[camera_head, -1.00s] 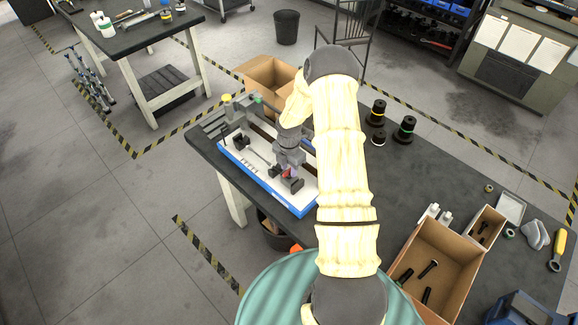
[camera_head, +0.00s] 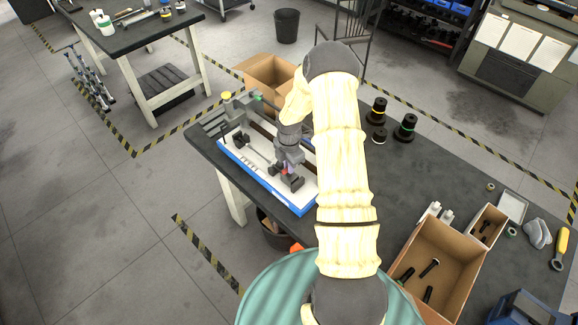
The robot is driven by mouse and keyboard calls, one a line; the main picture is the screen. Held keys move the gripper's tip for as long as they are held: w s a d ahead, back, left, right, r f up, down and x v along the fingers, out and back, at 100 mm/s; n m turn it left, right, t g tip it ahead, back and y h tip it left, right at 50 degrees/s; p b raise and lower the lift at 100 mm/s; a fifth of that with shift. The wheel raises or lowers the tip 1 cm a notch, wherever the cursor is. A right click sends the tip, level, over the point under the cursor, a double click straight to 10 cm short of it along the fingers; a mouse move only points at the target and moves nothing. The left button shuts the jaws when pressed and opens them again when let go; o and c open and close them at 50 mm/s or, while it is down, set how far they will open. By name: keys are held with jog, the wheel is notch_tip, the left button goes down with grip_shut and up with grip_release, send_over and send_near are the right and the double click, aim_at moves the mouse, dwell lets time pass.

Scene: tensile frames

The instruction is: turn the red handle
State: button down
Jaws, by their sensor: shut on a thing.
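The red handle (camera_head: 285,169) shows only as a small red patch between and beneath my gripper's fingers. My gripper (camera_head: 289,177) points down at the front part of a white and blue board (camera_head: 262,177) on the dark workbench. It is shut on the handle, and its fingers hide most of it. Dark grey fixtures (camera_head: 240,140) stand on the same board, left of and behind my gripper. My cream-coloured arm covers the board's right side.
The dark workbench (camera_head: 440,180) carries several black spools (camera_head: 406,127) right of my arm. Open cardboard boxes stand behind the board (camera_head: 268,72) and at the front right (camera_head: 437,262). The bench's middle right is mostly clear.

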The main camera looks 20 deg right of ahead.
jog(key=m+b, duration=0.3)
jog(key=m, duration=0.4)
jog(key=shift+f, duration=0.15)
jog(key=m+b, duration=0.2)
jog(key=m, duration=0.4)
jog(key=shift+s+d+b, duration=0.1)
jog(key=shift+b, duration=0.2)
jog(key=shift+s, duration=0.1)
dwell(0.7)
jog(key=c, duration=1.5)
grip_release()
jog(key=shift+r, duration=0.2)
